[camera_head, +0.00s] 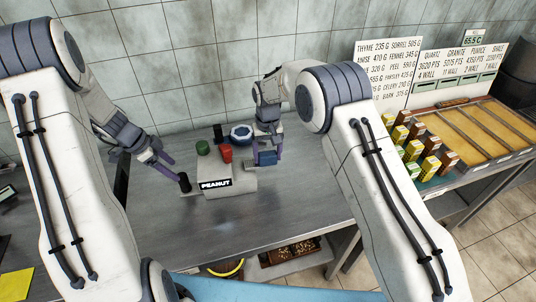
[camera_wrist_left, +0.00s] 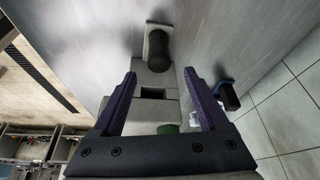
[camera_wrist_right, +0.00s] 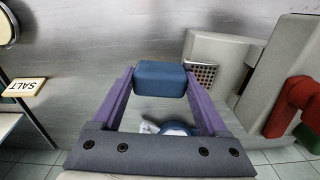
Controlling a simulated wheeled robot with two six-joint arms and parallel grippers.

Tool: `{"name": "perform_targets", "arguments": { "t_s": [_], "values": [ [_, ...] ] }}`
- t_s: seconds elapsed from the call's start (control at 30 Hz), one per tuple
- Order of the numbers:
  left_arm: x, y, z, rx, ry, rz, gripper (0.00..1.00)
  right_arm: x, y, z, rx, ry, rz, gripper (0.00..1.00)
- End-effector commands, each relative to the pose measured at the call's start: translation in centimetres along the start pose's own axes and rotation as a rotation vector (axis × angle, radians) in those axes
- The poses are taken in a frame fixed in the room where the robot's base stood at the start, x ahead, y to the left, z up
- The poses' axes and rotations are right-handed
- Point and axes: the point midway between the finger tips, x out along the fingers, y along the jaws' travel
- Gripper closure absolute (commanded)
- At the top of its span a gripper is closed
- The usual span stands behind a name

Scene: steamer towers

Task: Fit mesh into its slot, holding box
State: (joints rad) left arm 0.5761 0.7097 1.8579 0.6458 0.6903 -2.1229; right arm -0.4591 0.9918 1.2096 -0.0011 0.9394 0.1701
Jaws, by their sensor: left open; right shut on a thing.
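The grey box (camera_head: 230,182) with the PEANUT label stands on the metal table. My right gripper (camera_head: 265,153) is shut on a blue block (camera_wrist_right: 160,78), just right of the box. A perforated metal mesh (camera_wrist_right: 203,73) shows between this block and the box wall. I cannot tell how far the mesh sits in its slot. My left gripper (camera_head: 167,165) is open and empty at the box's left side. Its fingers point at a black cylindrical handle (camera_head: 184,182) on a small plate, which also shows beyond the fingertips in the left wrist view (camera_wrist_left: 178,52).
A red part (camera_head: 226,153) and a green part (camera_head: 203,147) stand at the box's back. A blue and white round item (camera_head: 241,134) and a black block (camera_head: 218,132) lie behind. Yellow boxes (camera_head: 431,165) stand on the right counter. The table's front is clear.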

Motion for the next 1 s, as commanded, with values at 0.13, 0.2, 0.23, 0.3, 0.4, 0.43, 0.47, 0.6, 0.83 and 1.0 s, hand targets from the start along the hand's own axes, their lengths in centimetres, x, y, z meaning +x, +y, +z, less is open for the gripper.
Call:
{"name": "perform_targets", "arguments": {
  "t_s": [0.13, 0.2, 0.23, 0.3, 0.4, 0.43, 0.47, 0.6, 0.83, 1.0],
  "values": [
    [2.5, 0.1, -0.1, 0.0, 0.0, 0.005, 0.23, 0.0, 0.0, 0.0, 0.0, 0.0, 0.0, 0.79],
    [3.5, 0.1, 0.0, 0.0, -0.001, 0.004, 0.23, 0.0, 0.0, 0.0, 0.0, 0.0, 0.0, 0.79],
    [4.0, 0.1, 0.0, 0.0, -0.001, 0.004, 0.23, 0.0, 0.0, 0.0, 0.0, 0.0, 0.0, 0.79],
    [5.0, 0.1, -0.1, -0.001, 0.0, 0.005, 0.23, 0.0, 0.0, 0.0, 0.0, 0.0, 0.0, 0.79],
    [6.4, 0.1, -0.1, -0.001, -0.001, 0.005, 0.23, 0.0, 0.0, 0.0, 0.0, 0.0, 0.0, 0.79],
    [6.8, 0.1, 0.0, -0.001, -0.001, 0.004, 0.23, 0.0, 0.0, 0.0, 0.0, 0.0, 0.0, 0.79],
    [7.1, 0.1, 0.0, 0.0, -0.001, 0.003, 0.23, 0.0, 0.0, 0.0, 0.0, 0.0, 0.0, 0.79],
    [8.4, 0.1, -0.1, 0.001, 0.0, 0.002, 0.23, 0.0, 0.0, 0.0, 0.0, 0.0, 0.0, 0.79],
    [9.3, 0.1, 0.0, 0.0, -0.001, 0.001, 0.23, 0.0, 0.0, 0.0, 0.0, 0.0, 0.0, 0.79],
    [9.3, 0.1, 0.0, 0.0, -0.001, 0.0, 0.23, 0.0, 0.0, 0.0, 0.0, 0.0, 0.0, 0.79]
  ]
}}
